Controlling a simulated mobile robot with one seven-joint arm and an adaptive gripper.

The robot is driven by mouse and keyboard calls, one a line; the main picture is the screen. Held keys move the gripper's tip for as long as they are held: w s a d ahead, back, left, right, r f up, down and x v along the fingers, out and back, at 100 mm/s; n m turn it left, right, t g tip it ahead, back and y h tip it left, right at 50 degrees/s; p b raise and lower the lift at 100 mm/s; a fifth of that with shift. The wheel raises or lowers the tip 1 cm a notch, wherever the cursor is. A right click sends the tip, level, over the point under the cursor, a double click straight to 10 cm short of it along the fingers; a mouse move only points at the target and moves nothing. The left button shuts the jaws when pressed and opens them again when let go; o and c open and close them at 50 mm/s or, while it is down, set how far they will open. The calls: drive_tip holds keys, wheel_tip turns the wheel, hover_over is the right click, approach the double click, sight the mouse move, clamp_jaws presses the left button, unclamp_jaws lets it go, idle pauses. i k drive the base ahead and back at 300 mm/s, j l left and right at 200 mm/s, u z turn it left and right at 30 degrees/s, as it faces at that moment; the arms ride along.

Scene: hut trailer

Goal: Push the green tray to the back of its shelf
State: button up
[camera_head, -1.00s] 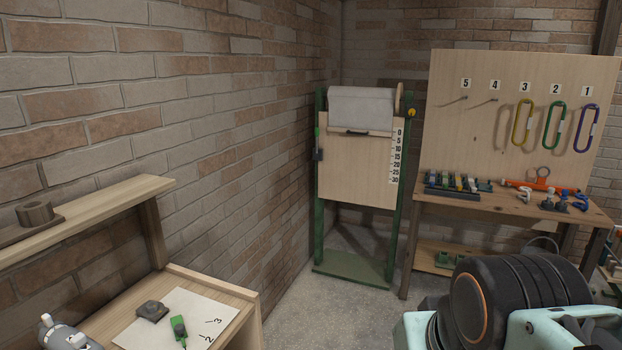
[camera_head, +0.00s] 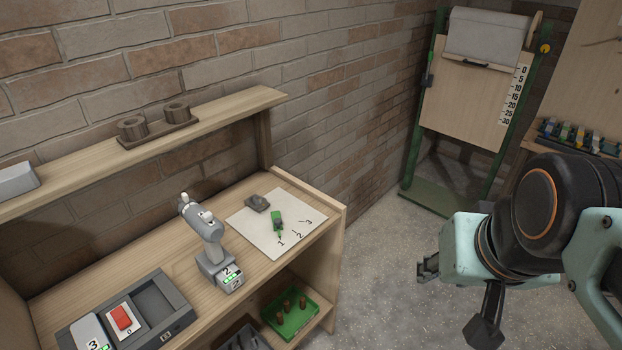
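The green tray (camera_head: 303,318) sits on the lower shelf (camera_head: 322,317) under the wooden workbench, at the bottom centre of the head view. It holds several brown cylindrical pegs. The tray lies near the shelf's right end, and the bench top hides part of the shelf behind it. My gripper (camera_head: 456,298) is to the right of the tray, over open floor and apart from the bench. Its dark finger parts show spread apart below and left of the mint-coloured wrist, with nothing seen between them.
A dark grey tray (camera_head: 238,337) lies left of the green tray on the lower shelf. The bench top holds a grey drill (camera_head: 207,240), a paper sheet (camera_head: 262,239) and a divided tray (camera_head: 172,325). A green-framed board (camera_head: 470,85) stands behind. Grey floor (camera_head: 385,290) between bench and arm is clear.

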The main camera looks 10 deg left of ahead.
sight(294, 321)
drive_tip(key=k+u, duration=0.1)
drive_tip(key=u, duration=0.8)
